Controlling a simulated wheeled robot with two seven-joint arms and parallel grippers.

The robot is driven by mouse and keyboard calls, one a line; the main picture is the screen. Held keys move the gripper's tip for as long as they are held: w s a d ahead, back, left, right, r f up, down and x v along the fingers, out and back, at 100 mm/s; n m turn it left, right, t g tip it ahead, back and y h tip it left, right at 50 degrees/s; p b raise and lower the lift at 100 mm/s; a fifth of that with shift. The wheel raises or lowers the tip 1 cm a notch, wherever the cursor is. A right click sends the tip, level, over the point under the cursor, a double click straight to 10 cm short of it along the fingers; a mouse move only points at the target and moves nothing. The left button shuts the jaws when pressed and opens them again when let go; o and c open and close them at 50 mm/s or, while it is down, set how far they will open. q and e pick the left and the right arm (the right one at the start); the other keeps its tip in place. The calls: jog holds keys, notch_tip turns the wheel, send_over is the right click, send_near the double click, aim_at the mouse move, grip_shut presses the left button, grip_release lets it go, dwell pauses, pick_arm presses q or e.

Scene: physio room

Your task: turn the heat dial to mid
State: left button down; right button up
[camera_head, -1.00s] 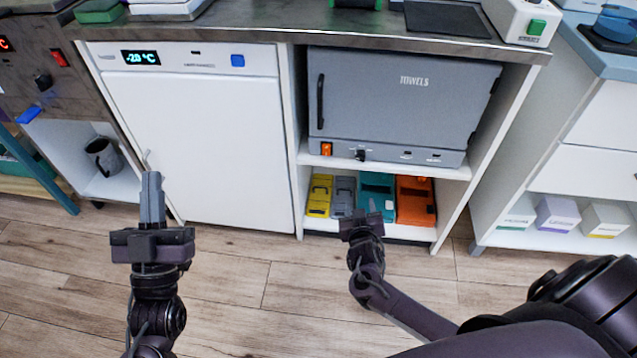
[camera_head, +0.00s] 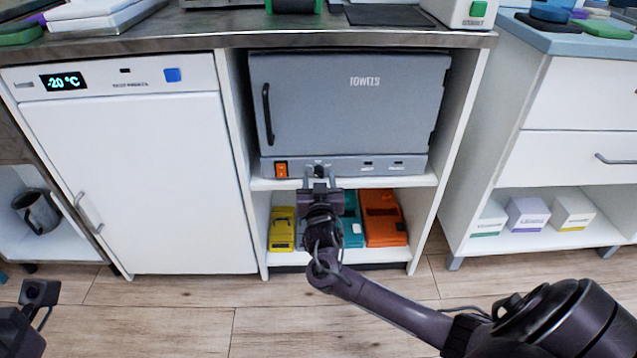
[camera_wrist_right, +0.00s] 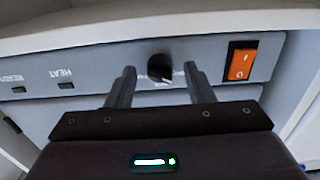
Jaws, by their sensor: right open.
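The heat dial is a small black knob (camera_wrist_right: 160,67) on the grey front strip of the towel warmer (camera_head: 350,105). In the right wrist view its pointer mark is too small to read well. My right gripper (camera_wrist_right: 158,82) is open, with one finger on each side of the knob; whether they touch it I cannot tell. In the head view the right gripper (camera_head: 319,178) is in front of the strip and partly hides the knob.
An orange rocker switch (camera_wrist_right: 241,62) sits beside the knob on the strip. Yellow (camera_head: 282,228) and orange (camera_head: 382,217) boxes stand on the shelf below. A white freezer (camera_head: 140,180) is at left, a white drawer cabinet (camera_head: 570,110) at right.

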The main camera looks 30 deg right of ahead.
jog(key=shift+w+d, duration=0.15)
jog(key=shift+w, duration=0.05)
jog(key=c, duration=1)
